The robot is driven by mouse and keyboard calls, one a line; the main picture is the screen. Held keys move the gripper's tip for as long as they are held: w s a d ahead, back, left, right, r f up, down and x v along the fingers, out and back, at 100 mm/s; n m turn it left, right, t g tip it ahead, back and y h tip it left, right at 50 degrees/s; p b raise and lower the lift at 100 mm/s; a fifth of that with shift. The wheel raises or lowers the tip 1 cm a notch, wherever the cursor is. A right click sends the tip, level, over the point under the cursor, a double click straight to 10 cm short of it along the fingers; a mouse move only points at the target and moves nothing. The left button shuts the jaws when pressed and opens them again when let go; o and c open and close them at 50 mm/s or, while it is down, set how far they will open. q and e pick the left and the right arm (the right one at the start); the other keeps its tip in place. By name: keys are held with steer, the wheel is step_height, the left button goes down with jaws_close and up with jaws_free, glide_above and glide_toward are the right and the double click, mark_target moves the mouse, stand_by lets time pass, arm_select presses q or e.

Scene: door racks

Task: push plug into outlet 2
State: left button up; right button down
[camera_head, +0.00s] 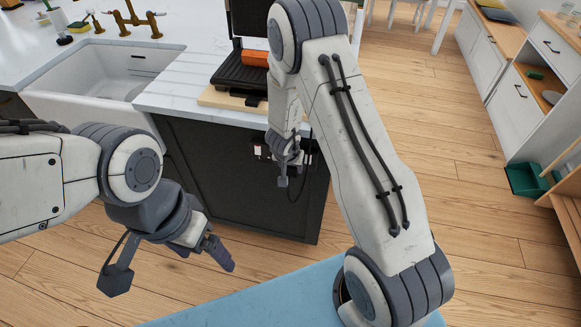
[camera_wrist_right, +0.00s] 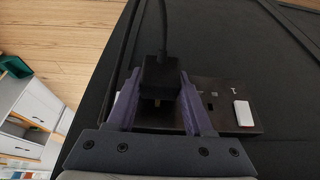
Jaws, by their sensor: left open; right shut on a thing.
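The black plug (camera_wrist_right: 160,78) is held between the two purple fingers of my right gripper (camera_wrist_right: 158,92) in the right wrist view. A small brass-coloured part shows below the plug body, and its cord runs up from it. The dark outlet panel (camera_wrist_right: 222,92) lies behind and to the right of the fingers. Whether the plug touches it I cannot tell. In the head view my right gripper (camera_head: 291,158) is at the island's dark side, by the outlet panel (camera_head: 262,150). My left gripper (camera_head: 222,254) is open and empty over the floor.
A white switch (camera_wrist_right: 243,113) sits on the panel's right part. The island countertop (camera_head: 165,95) carries a black grill (camera_head: 240,76) on a wooden board, beside a white sink (camera_head: 95,82). A green bin (camera_head: 530,180) stands by the right cabinets. Wooden floor is clear between them.

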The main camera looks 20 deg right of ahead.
steer(key=shift+w+d+p, duration=0.55)
steer(key=shift+w+p, duration=0.25)
steer(key=shift+p, duration=0.35)
steer(key=shift+c, duration=1)
jaws_free()
steer(key=shift+w, duration=0.1)
steer(key=shift+d, duration=0.1)
steer(key=shift+r, duration=0.55)
steer(key=p+v, duration=0.4)
steer(key=v, duration=0.5)
steer(key=shift+s+a+r, duration=0.15)
steer(key=shift+s+a, duration=0.15)
steer(key=shift+a, duration=0.05)
